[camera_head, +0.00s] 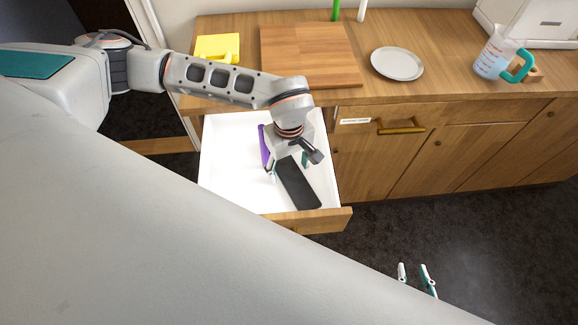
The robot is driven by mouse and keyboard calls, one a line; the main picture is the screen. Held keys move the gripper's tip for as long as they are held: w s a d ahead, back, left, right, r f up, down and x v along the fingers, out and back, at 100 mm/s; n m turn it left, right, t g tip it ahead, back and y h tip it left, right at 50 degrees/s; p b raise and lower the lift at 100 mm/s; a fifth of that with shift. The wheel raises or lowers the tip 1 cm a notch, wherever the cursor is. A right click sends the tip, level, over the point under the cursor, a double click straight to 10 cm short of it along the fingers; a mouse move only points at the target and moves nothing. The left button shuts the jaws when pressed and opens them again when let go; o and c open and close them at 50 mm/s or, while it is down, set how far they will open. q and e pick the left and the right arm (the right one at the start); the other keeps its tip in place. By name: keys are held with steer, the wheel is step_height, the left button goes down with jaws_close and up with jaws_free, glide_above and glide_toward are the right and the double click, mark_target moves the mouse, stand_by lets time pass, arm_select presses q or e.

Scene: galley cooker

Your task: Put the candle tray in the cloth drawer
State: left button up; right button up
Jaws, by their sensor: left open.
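A long flat black piece (298,185), which may be the candle tray, lies inside the pulled-out drawer. The drawer (225,160) is white inside with a wooden front. My left gripper (288,167) reaches down into the drawer at the far end of the black piece. Its fingers are apart, and I see no grip on anything.
The wooden counter holds a yellow block (217,47), a cutting board (308,55), a grey plate (397,63) and a jug (497,55) with a teal handle. A closed drawer with a brass handle (401,127) is right of the open one. The floor at right is clear.

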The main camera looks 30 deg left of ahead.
mark_target(289, 171)
arm_select(q)
step_height(289, 171, up, 12)
steer(key=p, duration=0.1)
stand_by(0.4)
stand_by(0.3)
